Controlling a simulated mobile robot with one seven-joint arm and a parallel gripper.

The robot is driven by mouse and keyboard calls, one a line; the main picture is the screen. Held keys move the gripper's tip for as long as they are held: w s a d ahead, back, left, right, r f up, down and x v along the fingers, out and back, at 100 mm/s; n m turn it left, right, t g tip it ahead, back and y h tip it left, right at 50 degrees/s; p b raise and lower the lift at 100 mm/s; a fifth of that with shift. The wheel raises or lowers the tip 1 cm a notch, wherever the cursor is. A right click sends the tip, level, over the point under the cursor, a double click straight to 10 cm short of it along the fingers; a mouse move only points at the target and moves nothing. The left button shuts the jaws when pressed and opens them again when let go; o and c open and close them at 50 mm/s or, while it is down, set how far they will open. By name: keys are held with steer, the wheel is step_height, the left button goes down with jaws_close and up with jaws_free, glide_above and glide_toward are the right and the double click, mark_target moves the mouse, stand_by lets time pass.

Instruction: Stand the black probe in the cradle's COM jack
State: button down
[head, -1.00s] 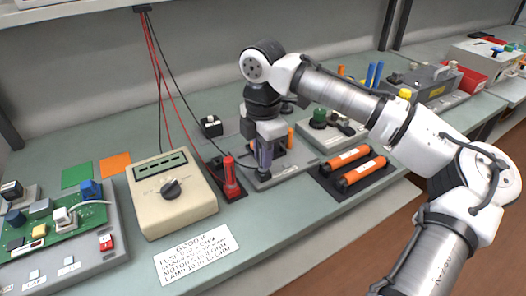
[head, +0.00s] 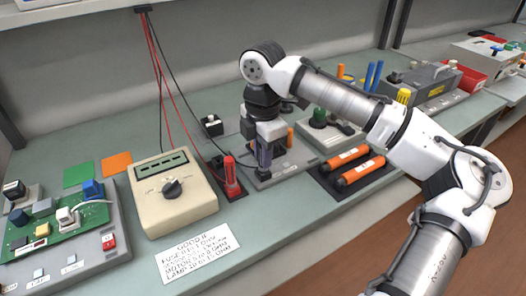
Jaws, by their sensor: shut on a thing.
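My gripper (head: 265,158) points down over a grey plate right of the meter, its fingers shut on a dark piece, which I take for the black probe (head: 263,173). The fingers hide most of it, and I cannot tell if its lower end touches the plate. The red probe (head: 230,172) stands upright in the dark cradle (head: 239,191), just left of my gripper. The COM jack is not distinguishable at this size. A thin black lead and red leads run down from the shelf edge toward the cradle.
The beige meter (head: 172,200) stands left of the cradle, with a printed card (head: 198,255) in front. A black tray (head: 325,182) with two orange cylinders lies right of my gripper. A small black block (head: 212,127) sits behind. A green circuit board (head: 60,225) is at far left.

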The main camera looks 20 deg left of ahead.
steer(key=shift+f, duration=0.15)
steer(key=c, duration=1.2)
jaws_free()
step_height(320, 180, up, 14)
steer(key=shift+p, duration=0.3)
steer(key=shift+f, duration=0.1)
